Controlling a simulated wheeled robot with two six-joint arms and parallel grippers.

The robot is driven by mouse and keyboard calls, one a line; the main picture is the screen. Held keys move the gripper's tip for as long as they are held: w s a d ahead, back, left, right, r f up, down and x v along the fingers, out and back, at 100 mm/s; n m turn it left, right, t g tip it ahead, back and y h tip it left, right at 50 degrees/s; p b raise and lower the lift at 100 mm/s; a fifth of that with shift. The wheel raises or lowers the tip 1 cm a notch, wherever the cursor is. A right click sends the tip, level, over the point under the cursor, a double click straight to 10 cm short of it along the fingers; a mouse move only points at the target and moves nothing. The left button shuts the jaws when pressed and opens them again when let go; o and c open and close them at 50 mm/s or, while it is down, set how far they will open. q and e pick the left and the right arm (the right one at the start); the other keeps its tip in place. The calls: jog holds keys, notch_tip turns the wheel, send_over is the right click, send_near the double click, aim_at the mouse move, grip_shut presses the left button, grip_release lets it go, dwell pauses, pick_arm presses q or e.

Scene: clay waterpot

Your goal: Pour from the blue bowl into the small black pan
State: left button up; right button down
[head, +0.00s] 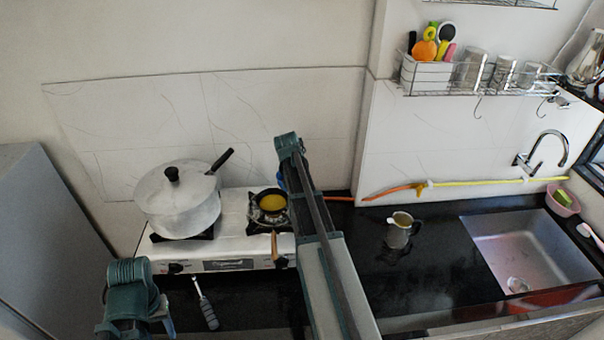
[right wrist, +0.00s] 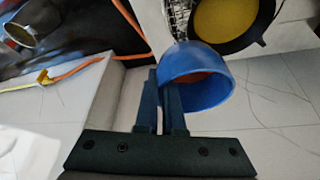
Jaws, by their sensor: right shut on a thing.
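The blue bowl (right wrist: 210,97) is held at its side between the fingers of my right gripper (right wrist: 165,85). In the right wrist view its inside looks orange-brown; I cannot tell how much it holds. In the head view only a sliver of the bowl (head: 280,180) shows beside my right arm. The small black pan (head: 257,210), with yellow content, sits on the right burner, just left of my right arm. The pan (right wrist: 197,30) also shows beyond the bowl in the right wrist view. My left gripper (head: 140,315) is at the lower left, its fingers unclear.
A large lidded pot (head: 180,205) stands on the left burner of the white stove (head: 228,238). A metal jug (head: 398,235) stands on the black counter, left of the sink (head: 530,250). A grey-handled tool (head: 205,305) lies before the stove. An orange-yellow hose (head: 460,184) runs along the wall.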

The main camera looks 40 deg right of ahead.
jog(key=shift+s+a, duration=0.1)
jog(key=shift+w+a+f+g+h+b, duration=0.2)
jog(key=shift+f+g+h+b, duration=0.2)
jog(key=shift+h+b, duration=0.35)
jog(key=shift+a+f+n+g+h+b, duration=0.2)
jog(key=shift+n+g+h+b, duration=0.25)
jog(key=shift+h+b, duration=0.7)
jog(key=shift+w+a+f+n+g+h+b, duration=0.15)
jog(key=shift+g+h+b, duration=0.35)
jog(key=shift+b, duration=0.65)
jog(key=shift+w+a+f+n+g+h+b, duration=0.1)
jog(key=shift+f+n+g+h+b, duration=0.1)
jog(key=shift+h+b, duration=0.7)
jog(key=shift+w+a+f+n+g+h+b, duration=0.15)
jog(key=shift+g+h+b, duration=0.25)
jog(key=shift+b, duration=0.95)
jog(key=shift+s+r, duration=0.15)
jog(key=shift+f+h+b, duration=0.2)
jog(key=shift+h+b, duration=0.1)
jog(key=shift+b, duration=0.15)
jog(key=shift+w+a+r+g+h+b, duration=0.1)
jog(key=shift+w+a+g+h+b, duration=0.15)
jog(key=shift+h+b, duration=0.45)
jog(key=shift+r+b, duration=0.1)
jog(key=shift+b, duration=0.2)
jog(key=shift+a, duration=0.1)
